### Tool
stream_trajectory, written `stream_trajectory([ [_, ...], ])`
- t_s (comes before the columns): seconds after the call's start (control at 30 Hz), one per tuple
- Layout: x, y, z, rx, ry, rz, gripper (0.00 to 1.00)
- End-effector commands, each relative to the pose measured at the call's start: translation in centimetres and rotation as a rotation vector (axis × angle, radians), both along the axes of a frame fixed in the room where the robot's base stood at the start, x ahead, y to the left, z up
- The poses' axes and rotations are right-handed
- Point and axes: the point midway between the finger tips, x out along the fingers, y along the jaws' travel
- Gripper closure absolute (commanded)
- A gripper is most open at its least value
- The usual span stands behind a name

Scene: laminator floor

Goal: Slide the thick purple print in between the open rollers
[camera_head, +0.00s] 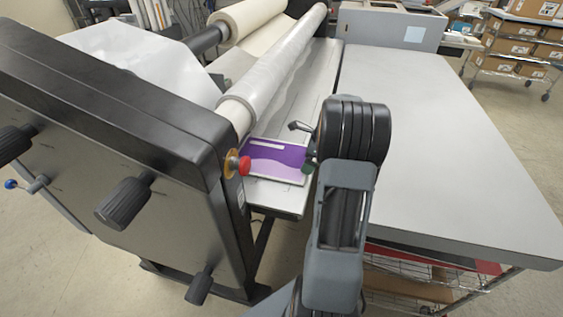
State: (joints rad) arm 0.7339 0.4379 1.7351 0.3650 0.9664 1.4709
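The purple print (273,153), with pale borders and a pale wavy band, lies flat on the laminator's grey feed table (277,197) near its front end. Its far left side is close to the long pale roller (272,78); I cannot tell whether any of it is between the rollers. The roller gap is not visible from here. My gripper (308,160) is at the right edge of the print, partly hidden by my own wrist. Its fingers are too small and covered to show whether they are open or grip the print.
The laminator's black side housing (110,95) with dark knobs stands at the left. A red button (244,166) sticks out close to the print's left edge. A wide grey table (430,135) is mostly clear at the right. A cart with boxes (508,47) stands behind.

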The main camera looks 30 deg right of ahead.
Motion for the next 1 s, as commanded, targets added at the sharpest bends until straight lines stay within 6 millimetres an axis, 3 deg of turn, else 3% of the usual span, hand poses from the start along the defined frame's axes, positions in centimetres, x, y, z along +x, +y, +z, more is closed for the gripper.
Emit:
stream_trajectory([
  [1.0, 1.4, 1.5, -0.2, 0.005, 0.005, 0.001, 0.0],
])
